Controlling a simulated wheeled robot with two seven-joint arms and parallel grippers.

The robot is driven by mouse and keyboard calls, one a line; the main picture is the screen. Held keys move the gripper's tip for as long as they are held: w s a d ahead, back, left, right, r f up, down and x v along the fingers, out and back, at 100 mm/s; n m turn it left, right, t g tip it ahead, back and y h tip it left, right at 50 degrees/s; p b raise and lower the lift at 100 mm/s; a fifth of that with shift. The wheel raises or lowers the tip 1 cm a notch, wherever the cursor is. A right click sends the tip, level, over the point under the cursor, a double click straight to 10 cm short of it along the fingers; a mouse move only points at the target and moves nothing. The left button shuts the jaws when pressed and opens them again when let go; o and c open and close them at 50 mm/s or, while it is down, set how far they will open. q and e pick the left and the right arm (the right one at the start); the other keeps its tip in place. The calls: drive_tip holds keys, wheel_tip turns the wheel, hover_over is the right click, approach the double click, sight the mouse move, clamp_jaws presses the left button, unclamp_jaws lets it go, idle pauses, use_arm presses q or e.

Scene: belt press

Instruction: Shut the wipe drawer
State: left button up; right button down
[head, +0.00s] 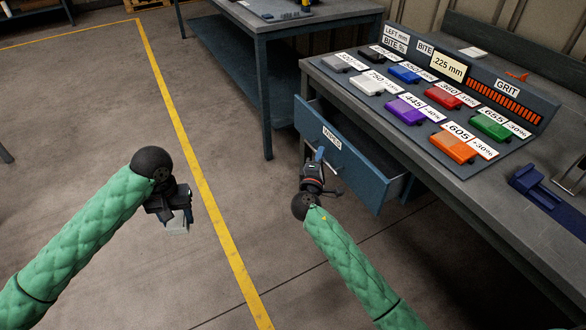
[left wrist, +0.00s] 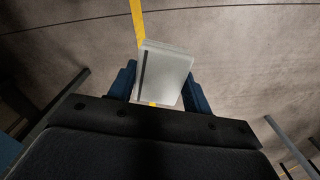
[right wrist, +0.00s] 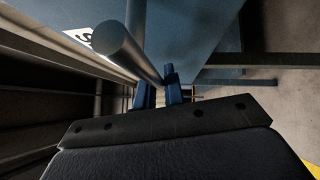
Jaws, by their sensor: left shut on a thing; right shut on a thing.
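The wipe drawer (head: 352,160) is a blue-grey drawer with a white label on its front, under the bench at the right. It stands pulled out, and its open inside shows behind the front. My right gripper (head: 318,168) is at the drawer front, shut on the grey bar handle (right wrist: 130,50), which runs between its fingers in the right wrist view. My left gripper (head: 176,208) hangs over the floor at the left, away from the drawer. It is shut on a pale grey block (left wrist: 166,72), which also shows below the fingers in the head view (head: 178,226).
The bench (head: 480,210) carries a sloped rack of coloured blocks with number cards and a dark blue fixture (head: 540,185). Another table (head: 262,28) stands at the back. A yellow line (head: 190,165) crosses the open floor between my arms.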

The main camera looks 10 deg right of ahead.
sight(340, 166)
use_arm(q)
drive_tip(key=shift+f+b, duration=0.5)
drive_tip(key=shift+f, duration=0.15)
use_arm(e)
drive_tip(key=w+d, duration=0.1)
drive_tip(key=d, duration=0.2)
drive_tip(key=w+d, duration=0.1)
drive_tip(key=d, duration=0.2)
drive_tip(key=w+d, duration=0.1)
drive_tip(key=d, duration=0.2)
drive_tip(key=shift+f, duration=0.1)
drive_tip(key=c, duration=1.5)
unclamp_jaws()
drive_tip(key=shift+a, duration=0.1)
drive_tip(key=shift+s, duration=0.15)
use_arm(q)
drive_tip(key=shift+f+b, duration=0.4)
drive_tip(key=shift+f, duration=0.05)
use_arm(e)
drive_tip(key=v, duration=1.2)
